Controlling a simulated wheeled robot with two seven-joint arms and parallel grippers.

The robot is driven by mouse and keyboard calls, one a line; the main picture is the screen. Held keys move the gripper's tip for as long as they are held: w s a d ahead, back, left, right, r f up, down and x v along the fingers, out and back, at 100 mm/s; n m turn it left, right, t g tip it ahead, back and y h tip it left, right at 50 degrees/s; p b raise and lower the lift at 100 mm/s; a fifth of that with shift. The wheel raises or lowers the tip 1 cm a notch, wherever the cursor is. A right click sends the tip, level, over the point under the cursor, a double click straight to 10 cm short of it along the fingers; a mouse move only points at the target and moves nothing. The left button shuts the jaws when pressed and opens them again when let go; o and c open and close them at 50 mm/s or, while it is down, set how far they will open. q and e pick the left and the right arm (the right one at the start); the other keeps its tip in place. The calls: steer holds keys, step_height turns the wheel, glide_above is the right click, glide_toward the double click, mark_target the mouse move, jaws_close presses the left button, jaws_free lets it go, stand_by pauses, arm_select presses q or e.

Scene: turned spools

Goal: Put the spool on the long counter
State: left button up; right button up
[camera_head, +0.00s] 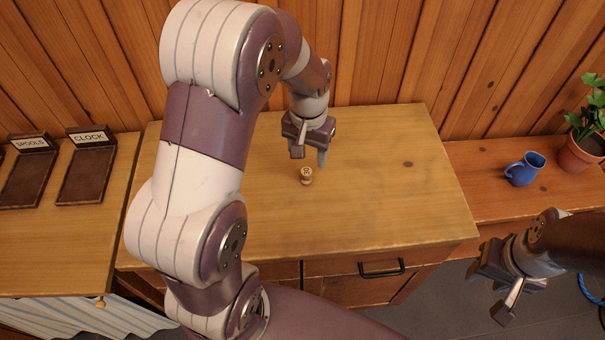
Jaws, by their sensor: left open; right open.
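The small turned wooden spool (306,176) stands upright on the middle wooden cabinet top (400,205), near its centre. My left gripper (310,155) is open and empty, pointing down just above and behind the spool in the picture. I see no contact between them. My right gripper (490,293) is open and empty, low at the right, over the grey floor in front of the right-hand surface. Wooden surfaces adjoin on both sides, the left counter (50,250) and a lower right one (455,165); I cannot tell which is the long counter.
Dark trays marked "SPOOLS" (32,170) and "CLOCK" (88,170) lie on the left counter. A blue mug (522,172) and a potted plant (578,152) stand at the right. A plank wall closes the back. The cabinet top is clear around the spool.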

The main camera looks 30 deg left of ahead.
arm_select(q)
steer(key=s+d+r, duration=0.1)
steer(key=s+d, duration=0.2)
steer(key=s, duration=0.6)
steer(key=shift+s+m+t, duration=0.3)
steer(key=shift+m+t, duration=0.1)
steer(key=shift+o, duration=0.4)
steer(key=shift+s+a+f, duration=0.1)
steer(key=shift+s+f, duration=0.2)
steer(key=shift+s, duration=0.25)
steer(key=shift+s+a+f, duration=0.1)
steer(key=shift+s+f, duration=0.15)
steer(key=shift+s, duration=0.25)
steer(key=m+g, duration=0.1)
steer(key=m, duration=1.9)
glide_above(307, 171)
steer(key=f, duration=0.1)
step_height(307, 171, down, 12)
steer(key=shift+f+p, duration=0.1)
steer(key=shift+p, duration=0.25)
jaws_close()
